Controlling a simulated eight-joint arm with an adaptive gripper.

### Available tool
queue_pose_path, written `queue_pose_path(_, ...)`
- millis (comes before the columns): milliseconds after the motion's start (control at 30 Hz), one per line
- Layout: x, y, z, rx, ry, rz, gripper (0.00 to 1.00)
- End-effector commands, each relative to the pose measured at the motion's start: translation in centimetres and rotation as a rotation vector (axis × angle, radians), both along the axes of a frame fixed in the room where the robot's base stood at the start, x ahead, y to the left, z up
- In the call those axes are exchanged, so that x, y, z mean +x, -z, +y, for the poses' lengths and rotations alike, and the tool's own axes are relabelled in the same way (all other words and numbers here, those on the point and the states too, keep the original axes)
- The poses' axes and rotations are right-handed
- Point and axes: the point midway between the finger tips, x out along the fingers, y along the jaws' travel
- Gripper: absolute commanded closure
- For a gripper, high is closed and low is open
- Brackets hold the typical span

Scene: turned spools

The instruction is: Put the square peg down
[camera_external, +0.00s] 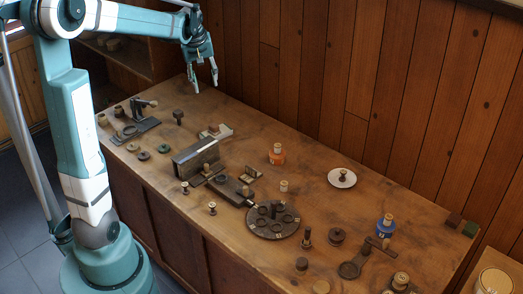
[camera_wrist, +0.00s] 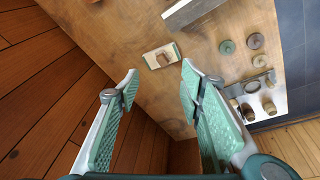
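My gripper (camera_external: 203,86) is high above the far left end of the wooden table in the external view. In the wrist view my gripper (camera_wrist: 159,80) is open, with a clear gap and nothing held between its fingers. No piece can be named the square peg with certainty. A dark block-headed peg (camera_external: 178,116) stands upright on the table, below and left of the gripper in the external view. A small pale holder (camera_wrist: 147,61) with a brown wooden piece (camera_wrist: 163,57) lies on the table beyond the fingertips in the wrist view; the fingers are apart from it.
A long grey slotted block (camera_external: 197,156) stands near the holder (camera_external: 222,131). A black clamp stand (camera_external: 137,121), green rings (camera_external: 144,155) and small spools are at the left. A round dark rack (camera_external: 272,220), orange spool (camera_external: 277,154) and white saucer (camera_external: 333,181) are farther right. A plank wall borders the back.

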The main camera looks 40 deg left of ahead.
Motion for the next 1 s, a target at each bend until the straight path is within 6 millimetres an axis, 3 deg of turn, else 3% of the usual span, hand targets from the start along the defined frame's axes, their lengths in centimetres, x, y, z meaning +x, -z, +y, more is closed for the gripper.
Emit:
queue_pose_path(100, -1.4, -1.1, -2.8, 0.017, 0.061, -0.019, 0.62)
queue_pose_path(500, -6.4, -3.5, -10.9, 0.077, 0.259, -0.083, 0.62)
queue_pose_path(1000, -13.8, -4.1, -19.3, 0.156, 0.501, -0.166, 0.62)
